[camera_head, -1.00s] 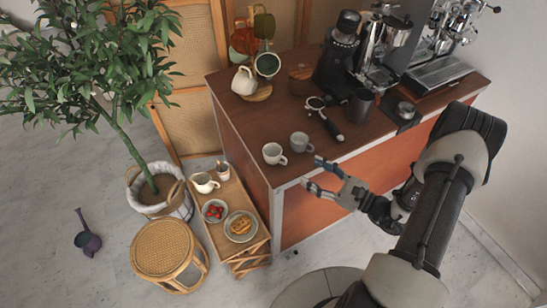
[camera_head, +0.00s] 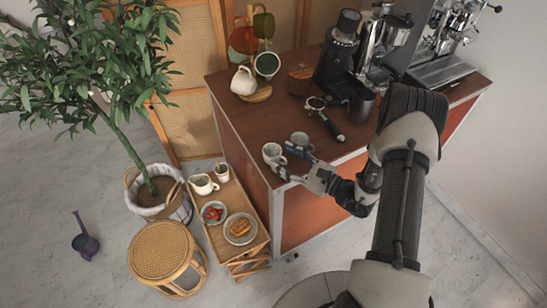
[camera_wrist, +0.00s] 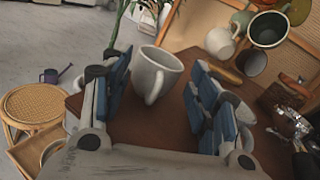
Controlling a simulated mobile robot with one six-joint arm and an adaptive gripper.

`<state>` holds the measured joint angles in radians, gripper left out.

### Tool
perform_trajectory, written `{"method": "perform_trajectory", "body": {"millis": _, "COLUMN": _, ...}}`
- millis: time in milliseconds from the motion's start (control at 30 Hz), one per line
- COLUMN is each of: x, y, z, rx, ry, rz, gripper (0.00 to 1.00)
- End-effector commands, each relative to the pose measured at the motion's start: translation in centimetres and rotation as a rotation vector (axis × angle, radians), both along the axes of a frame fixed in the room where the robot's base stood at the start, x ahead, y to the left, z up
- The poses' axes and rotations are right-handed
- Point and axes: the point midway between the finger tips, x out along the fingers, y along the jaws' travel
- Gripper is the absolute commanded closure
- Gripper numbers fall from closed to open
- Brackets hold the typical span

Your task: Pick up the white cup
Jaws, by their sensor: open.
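The white cup (camera_head: 273,153) stands upright near the left front corner of the brown cart top. In the wrist view the white cup (camera_wrist: 154,72) sits ahead of my gripper and between the lines of its fingers, with its handle toward me. My gripper (camera_head: 286,158) is open at the cart's front edge, close to the cup; its blue-padded fingers (camera_wrist: 160,100) are spread on either side. I cannot tell whether a finger touches the cup. A second, greyer cup (camera_head: 300,139) stands just right of it, partly hidden by my gripper.
A low side table (camera_head: 232,195) with dishes is left of the cart.

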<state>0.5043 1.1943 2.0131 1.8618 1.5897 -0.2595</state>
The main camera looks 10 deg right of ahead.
Motion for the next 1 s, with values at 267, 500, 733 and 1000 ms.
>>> {"method": "perform_trajectory", "body": {"millis": 267, "x": -0.02, "y": -0.02, "z": 0.02, "rx": 0.000, "ry": 0.000, "rz": 0.000, "gripper": 0.59}}
{"method": "perform_trajectory", "body": {"millis": 500, "x": -0.04, "y": -0.02, "z": 0.01, "rx": 0.000, "ry": 0.000, "rz": 0.001, "gripper": 0.75}}
{"method": "perform_trajectory", "body": {"millis": 733, "x": -0.04, "y": -0.01, "z": 0.00, "rx": 0.000, "ry": 0.000, "rz": 0.001, "gripper": 0.90}}
{"method": "perform_trajectory", "body": {"millis": 1000, "x": -0.04, "y": -0.02, "z": -0.01, "rx": -0.001, "ry": 0.001, "rz": 0.001, "gripper": 1.00}}
